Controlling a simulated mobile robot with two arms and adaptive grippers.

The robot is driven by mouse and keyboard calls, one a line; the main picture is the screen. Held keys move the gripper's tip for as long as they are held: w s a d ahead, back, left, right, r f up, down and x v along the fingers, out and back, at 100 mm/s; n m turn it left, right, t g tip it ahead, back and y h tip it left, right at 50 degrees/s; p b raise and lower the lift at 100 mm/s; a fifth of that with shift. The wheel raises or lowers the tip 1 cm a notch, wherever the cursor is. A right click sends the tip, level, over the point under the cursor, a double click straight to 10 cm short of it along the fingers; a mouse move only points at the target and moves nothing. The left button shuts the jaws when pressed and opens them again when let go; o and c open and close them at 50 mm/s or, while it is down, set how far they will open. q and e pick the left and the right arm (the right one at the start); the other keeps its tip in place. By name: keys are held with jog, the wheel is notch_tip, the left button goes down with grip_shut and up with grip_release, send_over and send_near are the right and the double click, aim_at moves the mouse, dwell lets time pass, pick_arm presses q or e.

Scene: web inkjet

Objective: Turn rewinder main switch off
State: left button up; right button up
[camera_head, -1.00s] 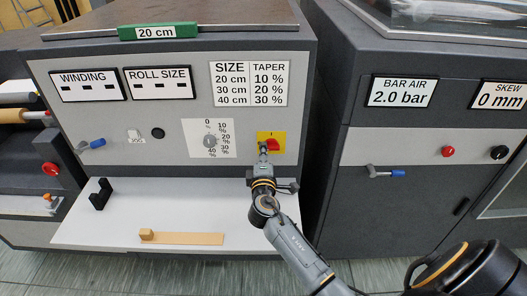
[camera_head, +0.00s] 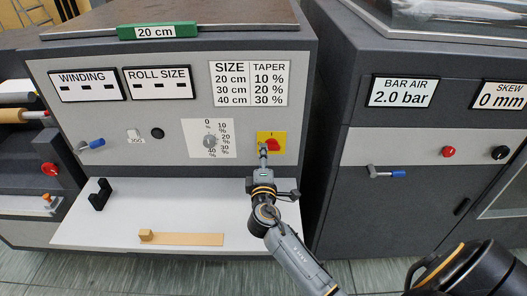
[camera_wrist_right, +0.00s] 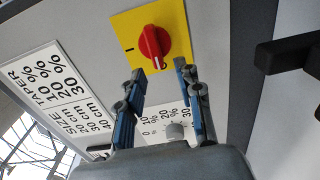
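The rewinder main switch is a red rotary knob (camera_head: 273,144) on a yellow plate (camera_head: 278,134) on the grey front panel, right of the taper dial. In the right wrist view the knob (camera_wrist_right: 152,45) has a white mark at its lower end, and an "I" is printed left of it on the yellow plate (camera_wrist_right: 121,28). My right gripper (camera_wrist_right: 160,70) is open, its two blue-grey fingers apart with the tips just below the knob and nothing between them. In the head view the right gripper (camera_head: 264,151) is in front of the switch's lower left. My left gripper is not in view.
The taper dial (camera_head: 209,141) is left of the switch. A white shelf (camera_head: 180,205) juts out below, with a wooden piece (camera_head: 180,238) on it. A second cabinet with a blue-tipped lever (camera_head: 388,174) and red button (camera_head: 449,152) stands at the right.

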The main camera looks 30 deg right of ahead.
jog(key=v, duration=0.9)
jog(key=shift+s, duration=0.25)
